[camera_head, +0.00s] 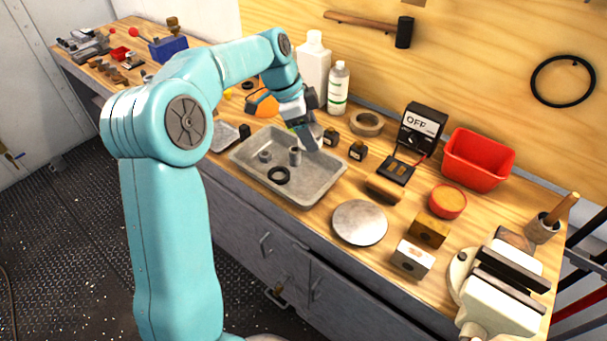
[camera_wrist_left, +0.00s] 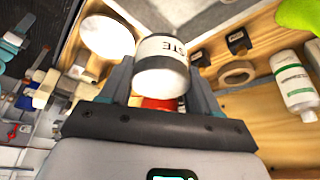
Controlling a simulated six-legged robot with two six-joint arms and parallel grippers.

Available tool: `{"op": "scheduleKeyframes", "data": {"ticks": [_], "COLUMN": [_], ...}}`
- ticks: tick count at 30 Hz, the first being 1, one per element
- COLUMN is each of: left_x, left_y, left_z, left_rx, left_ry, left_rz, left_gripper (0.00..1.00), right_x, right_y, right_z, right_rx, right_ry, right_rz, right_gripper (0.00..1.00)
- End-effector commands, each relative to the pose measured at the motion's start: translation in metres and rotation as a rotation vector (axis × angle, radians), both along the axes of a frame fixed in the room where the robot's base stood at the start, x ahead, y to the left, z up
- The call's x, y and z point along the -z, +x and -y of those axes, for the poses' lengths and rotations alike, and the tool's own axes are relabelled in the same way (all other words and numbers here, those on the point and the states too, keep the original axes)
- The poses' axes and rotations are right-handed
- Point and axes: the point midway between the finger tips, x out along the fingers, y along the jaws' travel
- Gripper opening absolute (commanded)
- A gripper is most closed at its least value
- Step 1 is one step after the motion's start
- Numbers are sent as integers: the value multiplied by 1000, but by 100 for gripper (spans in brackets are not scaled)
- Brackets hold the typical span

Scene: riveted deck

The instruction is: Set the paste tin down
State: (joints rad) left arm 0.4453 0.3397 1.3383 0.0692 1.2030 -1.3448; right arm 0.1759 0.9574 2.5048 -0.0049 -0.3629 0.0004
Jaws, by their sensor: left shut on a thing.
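In the head view my left gripper (camera_head: 304,134) points down over the back right part of the grey metal tray (camera_head: 318,187). I cannot clearly make out the tin there, nor tell its height above the bench. My right gripper is not in view.
The tray holds a black ring (camera_head: 279,175) and small metal cylinders (camera_head: 295,156). Two small dark blocks (camera_head: 357,151), a tape roll (camera_head: 366,123) and bottles (camera_head: 338,88) stand close by. A round pale disc (camera_head: 360,222), a red bin (camera_head: 478,159) and a vise (camera_head: 500,295) lie rightward.

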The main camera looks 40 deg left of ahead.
Motion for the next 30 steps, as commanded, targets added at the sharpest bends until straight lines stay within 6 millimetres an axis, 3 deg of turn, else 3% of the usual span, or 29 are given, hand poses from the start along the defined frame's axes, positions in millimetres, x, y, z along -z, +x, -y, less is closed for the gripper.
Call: {"op": "scheduleKeyframes", "data": {"ticks": [3, 9, 22, 30], "left_x": [38, 87, 143, 148], "left_y": [0, 2, 3, 3], "left_z": [2, 3, 3, 3], "left_rx": [0, 1, -1, -1], "left_ry": [-4, -2, 0, 1], "left_rz": [-6, -4, -2, 1], "left_gripper": [28, 28, 28, 28], "right_x": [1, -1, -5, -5], "right_y": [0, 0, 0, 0], "right_z": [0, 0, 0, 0], "right_rx": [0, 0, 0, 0], "right_ry": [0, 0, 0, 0], "right_rz": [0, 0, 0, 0], "right_gripper": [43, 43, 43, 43]}}
